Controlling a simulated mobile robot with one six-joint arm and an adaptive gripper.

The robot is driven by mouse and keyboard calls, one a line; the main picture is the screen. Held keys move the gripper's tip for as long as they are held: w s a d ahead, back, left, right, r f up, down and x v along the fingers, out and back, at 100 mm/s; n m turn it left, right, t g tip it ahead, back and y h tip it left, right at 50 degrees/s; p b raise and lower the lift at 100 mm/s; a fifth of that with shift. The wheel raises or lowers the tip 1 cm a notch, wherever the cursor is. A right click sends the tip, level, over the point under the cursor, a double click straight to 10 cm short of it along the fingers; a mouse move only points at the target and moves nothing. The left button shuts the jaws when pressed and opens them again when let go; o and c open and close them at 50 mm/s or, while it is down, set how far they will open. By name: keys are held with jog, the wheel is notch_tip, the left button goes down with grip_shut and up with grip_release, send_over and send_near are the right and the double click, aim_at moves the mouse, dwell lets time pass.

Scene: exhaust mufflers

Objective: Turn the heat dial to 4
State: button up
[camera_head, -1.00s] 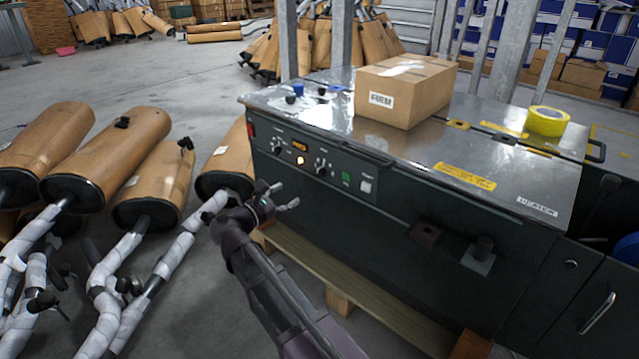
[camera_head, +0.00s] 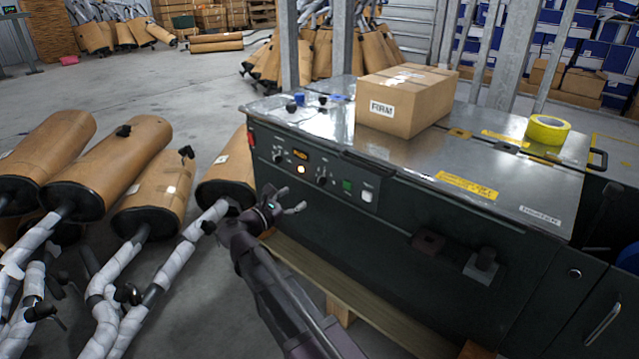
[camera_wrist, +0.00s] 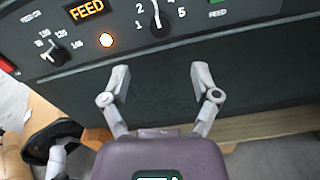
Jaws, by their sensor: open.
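The dial marked with 1, 2, 4 and 5 (camera_wrist: 157,20) is a black knob at the top of the wrist view, its white pointer line roughly upward. The top of its scale is cut off. In the head view this dial (camera_head: 322,177) is on the machine's dark front panel. My gripper (camera_head: 289,200) is open and empty, in front of and below the panel. In the wrist view its two grey fingers (camera_wrist: 160,77) are spread below the dial, apart from it.
A second dial (camera_wrist: 52,50) with larger numbers, a lit orange lamp (camera_wrist: 106,40) and a FEED display (camera_wrist: 87,9) lie to the left. A green button (camera_head: 347,186) is to the right. Wrapped mufflers (camera_head: 150,200) crowd the floor at left. A box (camera_head: 405,105) stands on top.

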aim_at(318, 183)
jog(key=x, duration=1)
jog(key=shift+w+d, duration=0.2)
jog(key=shift+w, duration=0.05)
grip_shut()
